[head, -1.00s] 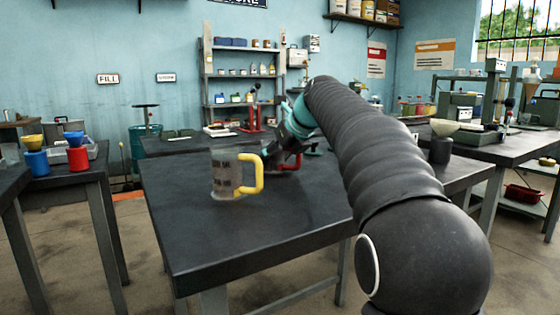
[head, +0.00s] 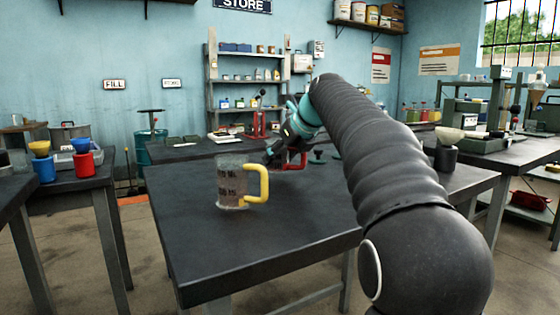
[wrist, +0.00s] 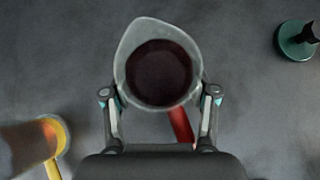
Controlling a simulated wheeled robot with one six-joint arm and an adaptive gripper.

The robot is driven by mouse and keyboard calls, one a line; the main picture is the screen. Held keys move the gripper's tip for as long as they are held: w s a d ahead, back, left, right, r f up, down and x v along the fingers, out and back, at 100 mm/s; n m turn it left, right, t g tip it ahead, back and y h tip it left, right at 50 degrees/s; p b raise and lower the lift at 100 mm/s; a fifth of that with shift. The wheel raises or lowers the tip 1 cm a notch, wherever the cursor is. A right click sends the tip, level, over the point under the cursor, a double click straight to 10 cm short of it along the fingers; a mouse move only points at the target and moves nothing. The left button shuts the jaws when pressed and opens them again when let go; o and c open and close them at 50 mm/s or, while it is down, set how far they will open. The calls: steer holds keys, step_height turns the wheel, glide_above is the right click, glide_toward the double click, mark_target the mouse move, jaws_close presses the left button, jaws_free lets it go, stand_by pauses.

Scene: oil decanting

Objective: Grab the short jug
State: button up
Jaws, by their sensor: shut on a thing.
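A jug with a red handle sits between the fingers of my gripper (wrist: 160,93). In the wrist view its pale rim (wrist: 127,48) is round with a spout at the upper left, and dark liquid shows inside. Its red handle (wrist: 181,126) points back toward my palm. In the head view the gripper (head: 277,155) is at the far part of the near table and hides most of this jug; the red handle (head: 298,160) shows. A taller grey jug (head: 231,185) with a yellow handle stands upright nearer, to the left; its handle (wrist: 52,135) shows at lower left in the wrist view.
The dark near table (head: 260,245) has free room in front of the yellow-handled jug. A dark green round-based thing (wrist: 297,42) stands to the right of the held jug. Another table (head: 500,158) with equipment is at right; red and blue containers stand at left.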

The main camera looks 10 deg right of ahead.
steer(key=shift+r, duration=0.6)
steer(key=d+r+p, duration=0.2)
steer(key=d+r, duration=0.5)
steer(key=d, duration=0.4)
steer(key=shift+s+d+r, duration=0.15)
steer(key=shift+s+d, duration=0.05)
steer(key=shift+s, duration=0.15)
steer(key=shift+s+d+r, duration=0.1)
steer(key=shift+d, duration=0.05)
stand_by(0.4)
